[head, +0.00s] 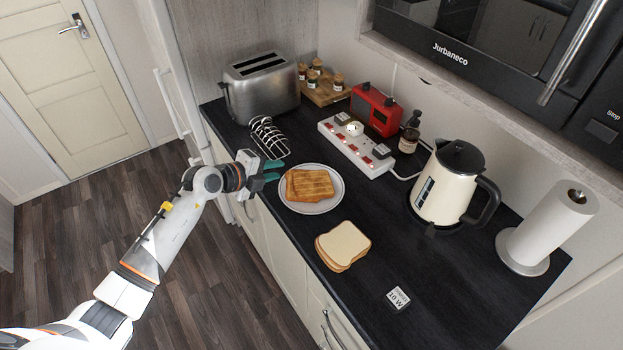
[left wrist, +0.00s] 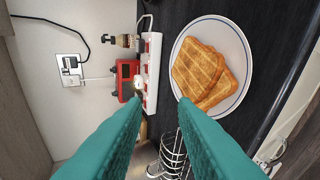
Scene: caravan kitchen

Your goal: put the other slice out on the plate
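A white plate (head: 335,202) with a blue rim line lies on the dark counter. Two browned toast slices (head: 309,185) lie on it, one partly over the other; the left wrist view also shows the toast (left wrist: 205,75) on the plate (left wrist: 238,50). My left gripper (head: 274,170) is just left of the plate, with its teal fingers apart and nothing between them; they also show in the left wrist view (left wrist: 161,100). The metal toaster (head: 263,88) stands at the back left; its slots look dark, and I see no bread sticking out. My right gripper is not in view.
A wire toast rack (head: 269,138) stands between toaster and plate. Pale untoasted slices (head: 343,245) are stacked in front of the plate. Behind are a power strip (head: 356,148), red radio (head: 376,109) and kettle (head: 452,185). A paper roll (head: 552,228) stands right; the front-right counter is mostly clear.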

